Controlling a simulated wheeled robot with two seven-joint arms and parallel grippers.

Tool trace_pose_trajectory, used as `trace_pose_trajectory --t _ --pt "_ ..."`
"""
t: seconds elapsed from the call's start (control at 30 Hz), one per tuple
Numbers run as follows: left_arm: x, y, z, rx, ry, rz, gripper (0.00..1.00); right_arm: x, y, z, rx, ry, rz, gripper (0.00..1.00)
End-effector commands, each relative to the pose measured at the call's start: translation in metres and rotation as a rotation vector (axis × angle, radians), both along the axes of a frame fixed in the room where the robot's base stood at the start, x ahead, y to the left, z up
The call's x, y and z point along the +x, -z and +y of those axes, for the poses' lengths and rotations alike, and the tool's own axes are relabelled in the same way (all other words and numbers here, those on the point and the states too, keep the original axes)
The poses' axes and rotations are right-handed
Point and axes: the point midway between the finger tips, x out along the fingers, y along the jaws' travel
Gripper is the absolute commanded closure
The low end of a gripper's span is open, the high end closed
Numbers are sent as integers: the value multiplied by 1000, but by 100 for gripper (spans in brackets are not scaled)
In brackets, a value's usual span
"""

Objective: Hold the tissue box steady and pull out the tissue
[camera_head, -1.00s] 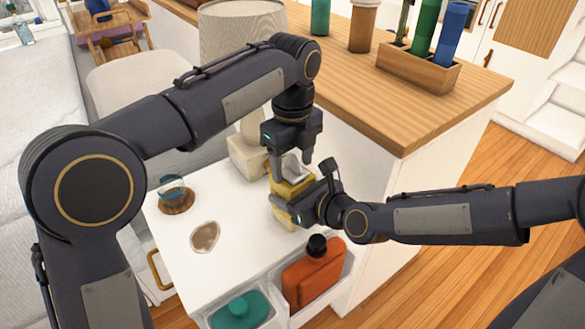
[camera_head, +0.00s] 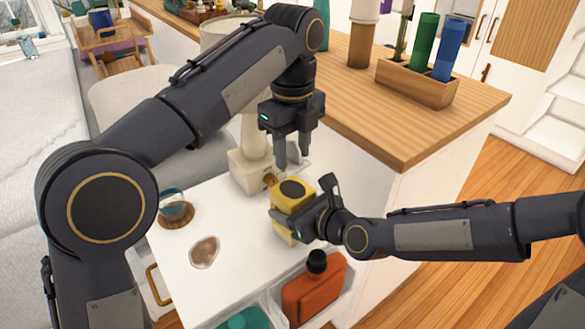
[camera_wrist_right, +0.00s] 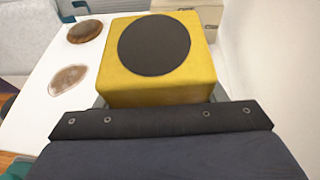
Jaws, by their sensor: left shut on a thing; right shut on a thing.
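The yellow tissue box (camera_head: 292,205) stands on the white tabletop beside the wooden-topped counter. Its dark oval top opening shows, with no tissue sticking out of it; the box also fills the middle of the right wrist view (camera_wrist_right: 155,84). My right gripper (camera_head: 297,218) is shut on the tissue box from the right side; its fingers are largely hidden. My left gripper (camera_head: 293,160) points down above and behind the box, apart from it, shut on the tissue, which I can hardly make out between the fingers.
An orange bottle (camera_head: 313,290) stands in front. A lamp base (camera_head: 250,170) is close behind the box. The counter edge (camera_head: 402,165) bounds the right.

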Motion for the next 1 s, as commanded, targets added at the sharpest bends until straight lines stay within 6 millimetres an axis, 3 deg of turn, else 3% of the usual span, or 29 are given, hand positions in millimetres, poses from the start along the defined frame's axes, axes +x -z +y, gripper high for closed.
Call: trace_pose_trajectory --t 0.2,0.57,0.6,0.7,0.77,1.0 --pt "0 -28 -1 1 0 -1 80 0 0 0 0 0 0 63" --pt "0 -34 0 1 0 1 80 0 0 0 0 0 0 63" --pt "0 -34 0 1 0 1 80 0 0 0 0 0 0 33" --pt "0 -34 0 1 0 1 80 0 0 0 0 0 0 20" --pt "0 -34 0 1 0 1 80 0 0 0 0 0 0 12" --pt "0 -34 0 1 0 1 80 0 0 0 0 0 0 11"
